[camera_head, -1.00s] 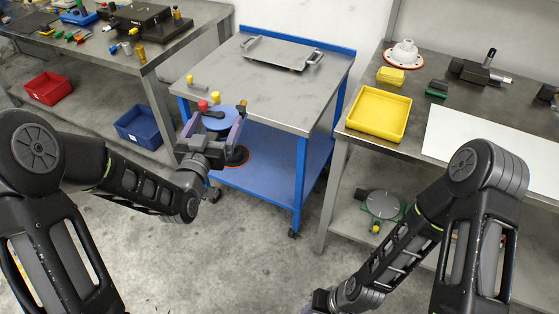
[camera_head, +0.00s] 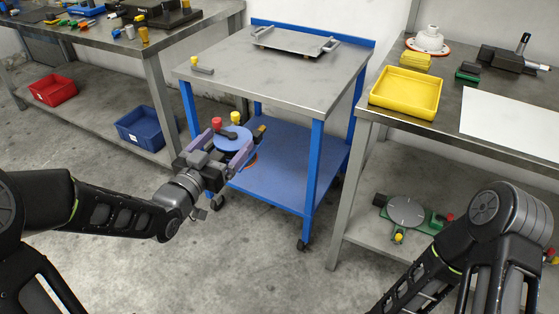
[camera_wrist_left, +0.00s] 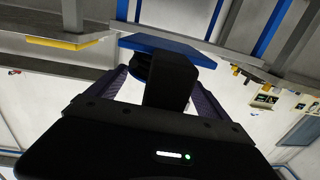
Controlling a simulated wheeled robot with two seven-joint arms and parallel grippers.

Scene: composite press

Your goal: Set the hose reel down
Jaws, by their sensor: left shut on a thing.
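The hose reel (camera_head: 234,140), a blue disc with a red knob and a yellow knob, is in my left gripper (camera_head: 222,158). The gripper is shut on it, with a finger on either side. The reel is in front of the blue cart, overlapping its lower shelf in the head view; I cannot tell its exact height. In the left wrist view, a blue flat part (camera_wrist_left: 185,47) and a dark block show between the fingers. An orange curved edge shows just below the reel; what it belongs to is unclear. My right gripper is out of view.
The cart top (camera_head: 260,85) holds a grey tray (camera_head: 293,43) and a small handled piece. The blue lower shelf (camera_head: 290,175) is largely clear. The right bench has a yellow bin (camera_head: 406,92); a green device with a grey disc (camera_head: 406,211) lies below.

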